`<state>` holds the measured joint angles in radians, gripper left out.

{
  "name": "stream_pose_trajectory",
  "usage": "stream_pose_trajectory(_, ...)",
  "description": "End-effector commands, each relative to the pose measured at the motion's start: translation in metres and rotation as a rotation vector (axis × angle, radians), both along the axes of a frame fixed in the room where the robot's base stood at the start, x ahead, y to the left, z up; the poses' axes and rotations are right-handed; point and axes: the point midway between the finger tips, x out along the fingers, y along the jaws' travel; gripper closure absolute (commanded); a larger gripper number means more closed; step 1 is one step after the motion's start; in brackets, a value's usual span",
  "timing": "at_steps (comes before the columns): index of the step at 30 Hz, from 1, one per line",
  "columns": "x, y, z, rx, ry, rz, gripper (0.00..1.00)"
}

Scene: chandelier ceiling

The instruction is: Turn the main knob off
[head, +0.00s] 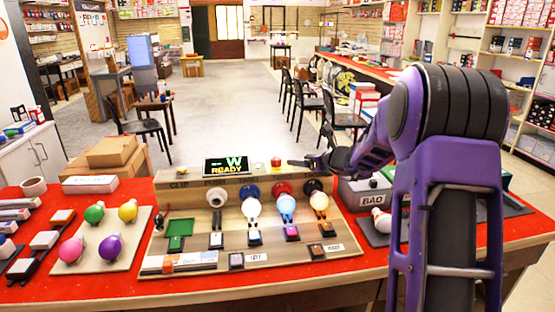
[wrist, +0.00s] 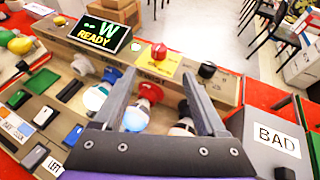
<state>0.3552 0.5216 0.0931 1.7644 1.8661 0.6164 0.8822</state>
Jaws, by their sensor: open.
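On the ledge at the back of the test board (head: 160,245) stand a red knob or button (wrist: 158,51) on a yellow plate and a round black knob (wrist: 207,70) to its right. The red one also shows in the head view (head: 276,161). I cannot read a label showing which is the main knob. My gripper (wrist: 158,76) is open and empty, its two fingers apart. In the wrist view the red knob lies beyond the gap between the fingertips and the black knob beyond the right fingertip. In the head view my gripper (head: 312,162) is above the ledge's right part.
A display (head: 227,166) reads "W READY". Below the ledge are sockets with a white bulb (head: 254,207), a bluish bulb (head: 286,205) and a warm-lit bulb (head: 319,202). A grey "BAD" box (head: 366,192) stands right. Coloured bulbs sit on a tray (head: 100,262) at left.

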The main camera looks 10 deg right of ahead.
Motion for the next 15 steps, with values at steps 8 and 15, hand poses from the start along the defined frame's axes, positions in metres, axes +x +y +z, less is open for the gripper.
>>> stream_pose_trajectory(8, 0.044, 0.02, -0.021, -0.005, 0.001, 0.006, 0.26)
stream_pose_trajectory(15, 0.087, 0.038, -0.039, -0.005, 0.0, 0.006, 0.26)
